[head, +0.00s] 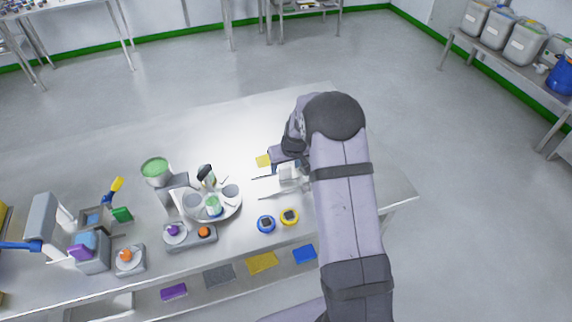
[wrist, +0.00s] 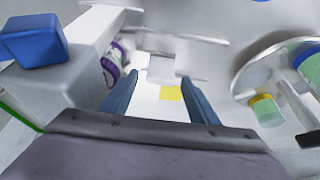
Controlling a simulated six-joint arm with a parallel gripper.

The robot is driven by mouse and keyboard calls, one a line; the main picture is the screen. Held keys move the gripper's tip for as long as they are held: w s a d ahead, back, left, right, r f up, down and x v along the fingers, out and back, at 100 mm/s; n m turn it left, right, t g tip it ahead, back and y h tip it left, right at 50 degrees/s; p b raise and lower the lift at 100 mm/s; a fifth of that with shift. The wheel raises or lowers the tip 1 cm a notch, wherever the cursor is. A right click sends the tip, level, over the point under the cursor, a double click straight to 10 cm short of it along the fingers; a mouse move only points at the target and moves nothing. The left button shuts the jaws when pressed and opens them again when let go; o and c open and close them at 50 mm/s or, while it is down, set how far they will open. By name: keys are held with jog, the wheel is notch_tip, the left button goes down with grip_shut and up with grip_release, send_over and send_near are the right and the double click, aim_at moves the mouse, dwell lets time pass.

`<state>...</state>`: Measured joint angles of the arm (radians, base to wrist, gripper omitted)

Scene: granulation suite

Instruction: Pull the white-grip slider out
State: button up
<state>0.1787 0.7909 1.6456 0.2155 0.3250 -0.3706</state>
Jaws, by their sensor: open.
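A white block (wrist: 161,69), which looks like the slider's white grip, sits by two thin rails beside a pale grey housing (wrist: 75,65) in the wrist view. It seems to be the pale piece (head: 288,172) partly hidden by my arm in the head view. My gripper (wrist: 160,77) is open, its two blue-grey fingers on either side of the white block in the picture. I cannot tell whether they touch it. In the head view my gripper (head: 278,154) is partly hidden by the arm. A yellow square (wrist: 171,92) shows between the fingers.
A round tray (head: 230,213) with cups stands left of the rails. A blue block (wrist: 33,40) and a purple-ringed part (wrist: 112,63) are by the housing. The table's back left is clear.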

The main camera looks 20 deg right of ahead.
grip_shut()
jog(key=a, duration=1.2)
jog(key=shift+a+p, duration=0.2)
jog(key=shift+p, duration=0.15)
grip_release()
jog(key=shift+a, duration=0.15)
jog(key=shift+s+r, duration=0.1)
jog(key=shift+r, duration=0.05)
jog(key=b+v, duration=0.2)
jog(key=v, duration=0.5)
